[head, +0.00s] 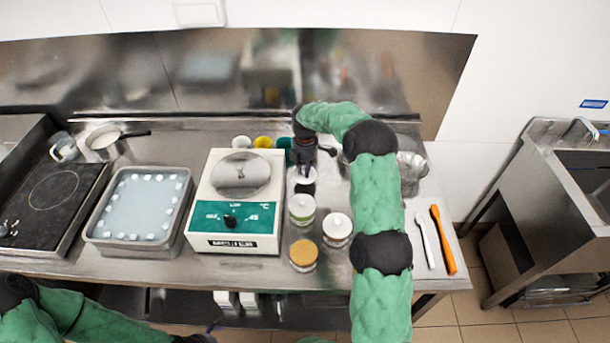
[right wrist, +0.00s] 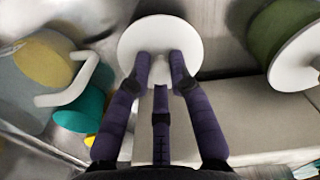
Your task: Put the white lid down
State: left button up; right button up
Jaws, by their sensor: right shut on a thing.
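My right gripper (head: 304,163) is behind the row of jars, to the right of the white and green machine. It is shut on a round white lid (right wrist: 160,45), whose disc shows between and beyond the purple fingertips (right wrist: 160,62) in the right wrist view. In the head view the lid (head: 299,176) is partly hidden under the gripper. A jar with a dark top (head: 305,189) shows just in front of it; I cannot tell whether they touch. My left arm is at the bottom left, and its gripper (head: 205,338) is mostly cut off by the bottom edge.
White-lidded jars (head: 301,208) (head: 337,226) and an orange-topped jar (head: 303,254) stand in front. Yellow (head: 263,142) and teal (head: 284,143) cups stand behind the machine (head: 236,242). White (head: 426,240) and orange (head: 443,240) spatulas lie right. A metal container (head: 412,172) stands behind them.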

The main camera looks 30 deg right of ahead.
jog(key=shift+w+d+f, duration=0.1)
jog(key=shift+w+f, duration=0.1)
jog(key=shift+f, duration=0.2)
jog(key=shift+f+b, duration=0.35)
jog(key=shift+f, duration=1.15)
jog(key=shift+f, duration=0.1)
jog(key=o, duration=0.8)
notch_tip(320, 180, up, 12)
jog(key=shift+r+p, duration=0.15)
jog(key=shift+p, duration=0.8)
